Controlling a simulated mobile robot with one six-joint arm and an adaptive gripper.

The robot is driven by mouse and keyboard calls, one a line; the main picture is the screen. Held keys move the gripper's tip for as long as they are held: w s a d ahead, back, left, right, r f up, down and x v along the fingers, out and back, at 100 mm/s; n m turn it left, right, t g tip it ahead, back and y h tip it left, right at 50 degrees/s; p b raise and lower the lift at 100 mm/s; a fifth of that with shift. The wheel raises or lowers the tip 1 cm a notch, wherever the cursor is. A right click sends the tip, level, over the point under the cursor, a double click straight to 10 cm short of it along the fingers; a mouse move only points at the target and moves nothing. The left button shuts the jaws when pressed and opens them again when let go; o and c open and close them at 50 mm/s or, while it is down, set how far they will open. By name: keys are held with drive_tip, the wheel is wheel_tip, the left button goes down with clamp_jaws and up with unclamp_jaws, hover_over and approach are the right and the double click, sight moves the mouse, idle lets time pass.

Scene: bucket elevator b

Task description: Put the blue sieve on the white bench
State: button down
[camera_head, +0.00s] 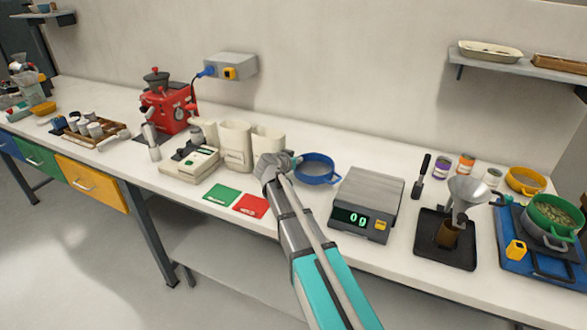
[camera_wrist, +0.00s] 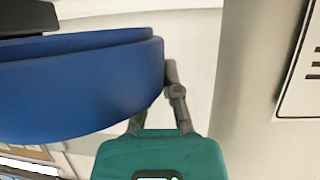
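The blue sieve (camera_head: 316,180) is a round, shallow bowl with a raised rim. In the head view it is at the white bench (camera_head: 160,172), left of the scale; I cannot tell whether it rests there or is held just above. My gripper (camera_head: 273,165) is at its left edge. In the wrist view the blue sieve (camera_wrist: 80,95) fills the left side, and one finger of my gripper (camera_wrist: 160,100) is close against its right end. The other finger is partly hidden behind the sieve, so its grip on the wall is unclear.
Cream containers (camera_head: 236,146) stand close behind and left of my gripper. The scale (camera_head: 366,200) reads 0 g to the right. Green (camera_head: 221,195) and red cards (camera_head: 251,206) lie left of my arm. A funnel stand (camera_head: 446,240) is farther right. Free bench shows behind the sieve.

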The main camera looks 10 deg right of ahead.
drive_tip(key=shift+f+b, duration=0.5)
drive_tip(key=shift+f, duration=0.3)
drive_tip(key=shift+f+b, duration=0.25)
drive_tip(key=shift+b, duration=0.05)
drive_tip(key=c, duration=0.8)
unclamp_jaws()
drive_tip(key=shift+r, duration=0.2)
drive_tip(key=shift+r+p, duration=0.15)
drive_tip(key=shift+p, duration=0.25)
drive_tip(key=p+v, duration=0.4)
drive_tip(key=v, duration=0.8)
